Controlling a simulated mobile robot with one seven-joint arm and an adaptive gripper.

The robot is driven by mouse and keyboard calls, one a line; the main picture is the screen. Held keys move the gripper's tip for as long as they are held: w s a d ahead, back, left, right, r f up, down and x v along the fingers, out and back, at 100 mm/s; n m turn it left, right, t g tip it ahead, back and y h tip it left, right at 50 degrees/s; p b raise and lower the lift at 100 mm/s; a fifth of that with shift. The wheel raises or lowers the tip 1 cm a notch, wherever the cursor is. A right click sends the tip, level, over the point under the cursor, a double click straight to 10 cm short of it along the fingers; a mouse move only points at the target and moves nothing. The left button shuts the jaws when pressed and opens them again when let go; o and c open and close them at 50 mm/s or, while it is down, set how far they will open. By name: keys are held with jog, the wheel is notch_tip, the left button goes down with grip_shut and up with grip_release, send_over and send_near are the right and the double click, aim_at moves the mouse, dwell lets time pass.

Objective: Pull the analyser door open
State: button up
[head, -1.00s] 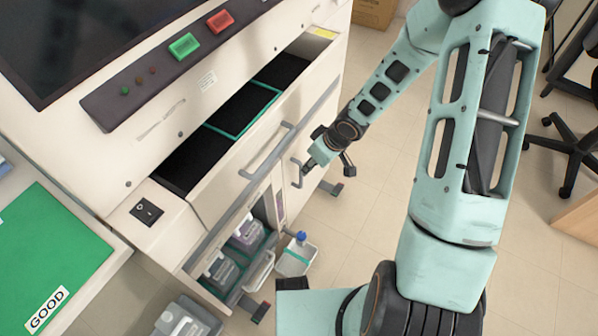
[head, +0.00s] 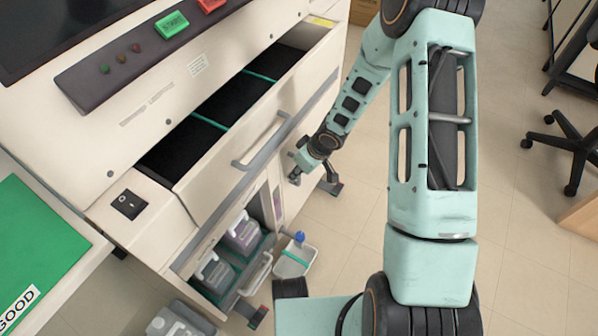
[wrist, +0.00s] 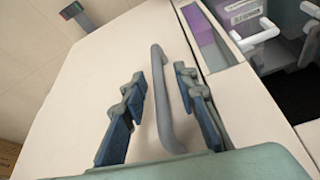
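The analyser door (wrist: 85,105) is a plain off-white panel that fills much of the wrist view. Its grey bar handle (wrist: 168,95) stands between the two blue-padded fingers of my gripper (wrist: 160,112). The fingers are apart, one on each side of the bar, with a visible gap to the left finger and a narrower one to the right. In the head view my gripper (head: 297,176) is at the front of the analyser (head: 150,190), low on its right side, and hides the door handle there.
A drawer (head: 250,130) with a dark interior sits pulled out above, with its own handle (head: 262,145). Left of the door, an open bay holds bottles (head: 243,235). A white container with a blue cap (head: 295,260) is below my gripper.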

jog(key=shift+c, duration=0.3)
grip_shut()
jog(key=shift+s+d+r, duration=0.1)
jog(key=shift+d, duration=0.05)
